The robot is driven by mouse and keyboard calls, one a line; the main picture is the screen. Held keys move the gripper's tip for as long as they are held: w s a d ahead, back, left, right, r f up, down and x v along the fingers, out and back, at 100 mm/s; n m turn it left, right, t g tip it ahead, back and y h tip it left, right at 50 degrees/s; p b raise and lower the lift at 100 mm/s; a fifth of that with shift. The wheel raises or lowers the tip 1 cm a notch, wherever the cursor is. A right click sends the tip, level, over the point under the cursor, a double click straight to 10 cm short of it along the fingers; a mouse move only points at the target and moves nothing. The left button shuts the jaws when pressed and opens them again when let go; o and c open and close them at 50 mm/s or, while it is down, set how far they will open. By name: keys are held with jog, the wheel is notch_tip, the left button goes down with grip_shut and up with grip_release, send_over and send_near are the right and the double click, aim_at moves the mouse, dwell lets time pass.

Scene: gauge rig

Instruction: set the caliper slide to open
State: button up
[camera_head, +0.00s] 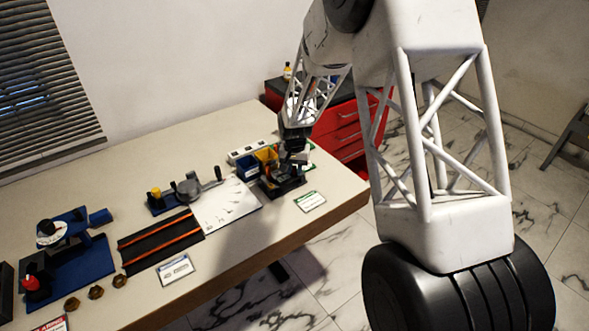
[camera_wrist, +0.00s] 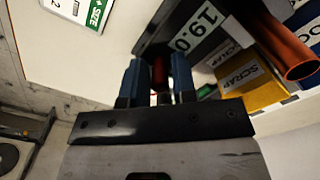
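My gripper (camera_head: 291,158) is low over a dark fixture (camera_head: 283,186) at the right end of the bench. In the wrist view its two blue fingers (camera_wrist: 159,80) stand apart, with a red cylindrical part (camera_wrist: 160,72) between their tips. I cannot tell whether the fingers touch it. A dark plate with a "19.0" label (camera_wrist: 196,27) is just beyond the fingers. I cannot make out a caliper slide for certain; the arm and fingers hide part of the fixture.
A yellow SCRAP bin (camera_wrist: 250,78) and an orange-red tube (camera_wrist: 290,52) are close to the right of the fingers. A blue bin (camera_head: 247,168) stands behind the fixture. A green-edged SIZE card (camera_head: 310,201) lies in front. A red drawer cabinet (camera_head: 345,135) stands behind the bench.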

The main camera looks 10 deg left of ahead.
grip_shut()
jog(key=shift+w+d, duration=1.05)
jog(key=shift+d, duration=0.05)
jog(key=shift+o, duration=1.8)
grip_release()
jog(key=shift+r, duration=0.15)
notch_tip(320, 180, up, 8)
jog(key=shift+f, duration=0.25)
